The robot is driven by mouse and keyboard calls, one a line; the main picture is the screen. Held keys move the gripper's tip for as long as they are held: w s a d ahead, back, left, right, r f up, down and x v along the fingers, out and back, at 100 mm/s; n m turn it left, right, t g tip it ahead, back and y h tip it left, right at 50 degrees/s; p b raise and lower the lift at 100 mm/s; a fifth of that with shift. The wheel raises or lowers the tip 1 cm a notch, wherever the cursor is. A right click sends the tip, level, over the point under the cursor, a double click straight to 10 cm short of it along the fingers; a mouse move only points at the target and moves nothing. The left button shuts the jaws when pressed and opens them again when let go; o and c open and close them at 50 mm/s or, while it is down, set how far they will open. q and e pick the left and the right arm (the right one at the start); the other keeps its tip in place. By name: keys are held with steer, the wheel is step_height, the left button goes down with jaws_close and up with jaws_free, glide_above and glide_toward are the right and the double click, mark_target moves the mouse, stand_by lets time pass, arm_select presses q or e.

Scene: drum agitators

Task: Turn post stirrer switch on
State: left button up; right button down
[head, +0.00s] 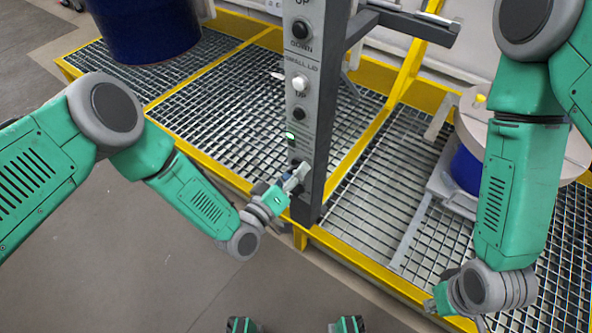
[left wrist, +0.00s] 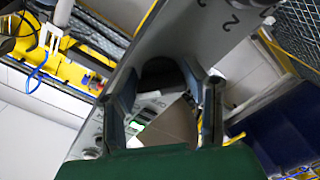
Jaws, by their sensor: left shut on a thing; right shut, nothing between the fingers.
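The grey control post (head: 297,118) stands upright in the middle of the head view, with a column of labelled buttons on its face. A small green light (head: 289,135) glows low on the panel. My left gripper (head: 297,178) is at the panel's lower end, below the green light, shut on a dark rounded switch. That switch (left wrist: 160,72) shows between the fingers in the left wrist view; its turn position cannot be read. In the head view the gripper covers it. My right gripper (head: 432,306) is shut and empty at the lower right, away from the post.
A yellow-edged grating platform (head: 230,115) surrounds the post. A dark blue drum (head: 150,30) is at the upper left. Another blue drum with a pale lid (head: 575,150) is at the right, behind my right arm. The floor in front is clear.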

arm_select(q)
steer(key=o, duration=1.1)
steer(key=shift+s+f, duration=0.25)
steer(key=shift+f, duration=0.1)
steer(key=shift+o, duration=0.2)
steer(key=shift+w+r, duration=0.1)
steer(key=shift+r, duration=0.05)
steer(key=v, duration=1.2)
steer(key=s+a+r+m+g+y+p, duration=0.3)
steer(key=s+a+g+y+p, duration=0.6)
steer(key=s+a+g, duration=0.5)
steer(key=s+a+r+y, duration=0.1)
steer(key=s+a, duration=0.5)
steer(key=a, duration=0.1)
steer(key=shift+a+r+y, duration=0.2)
steer(key=shift+a+y, duration=0.05)
steer(key=shift+y, duration=0.05)
